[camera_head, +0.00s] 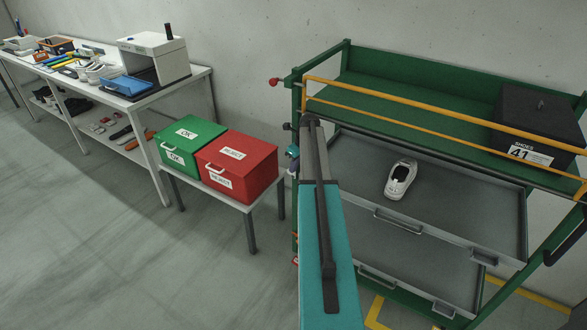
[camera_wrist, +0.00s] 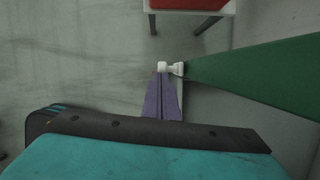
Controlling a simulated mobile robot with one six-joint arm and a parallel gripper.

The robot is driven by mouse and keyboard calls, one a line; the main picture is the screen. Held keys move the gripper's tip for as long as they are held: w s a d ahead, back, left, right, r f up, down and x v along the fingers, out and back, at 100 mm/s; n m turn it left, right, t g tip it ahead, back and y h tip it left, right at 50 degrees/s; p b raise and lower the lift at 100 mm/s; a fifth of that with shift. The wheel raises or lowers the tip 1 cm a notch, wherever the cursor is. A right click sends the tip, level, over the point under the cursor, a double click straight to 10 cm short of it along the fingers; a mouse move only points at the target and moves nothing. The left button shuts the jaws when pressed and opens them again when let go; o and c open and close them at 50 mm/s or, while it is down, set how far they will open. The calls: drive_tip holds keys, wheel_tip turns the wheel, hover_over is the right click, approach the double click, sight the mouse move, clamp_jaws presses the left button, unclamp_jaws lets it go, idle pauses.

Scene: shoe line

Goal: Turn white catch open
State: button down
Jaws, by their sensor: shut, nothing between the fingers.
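The white catch (camera_wrist: 170,68) shows in the wrist view as a small white piece at the tip of a green rack post (camera_wrist: 250,70). My gripper (camera_wrist: 162,76) has its purple fingers together, with the tips at the left part of the catch. They look to be touching it or very close; I cannot tell which. In the head view my arm reaches to the left side of the green rack (camera_head: 297,210), and I cannot make out the white catch there.
The rack has a yellow rail (camera_head: 420,119), a dark shoe box (camera_head: 537,125) and a grey tray (camera_head: 450,215) with a white shoe (camera_head: 400,180). A red knob (camera_head: 274,81) sticks out above. Left are a red REJECT box (camera_head: 245,160), a green OK box (camera_head: 185,145) and a workbench (camera_head: 150,105).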

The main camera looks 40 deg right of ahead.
drive_tip(key=b+v, duration=0.1)
drive_tip(key=v, duration=0.6)
drive_tip(key=shift+b, duration=0.35)
drive_tip(key=shift+r, duration=0.1)
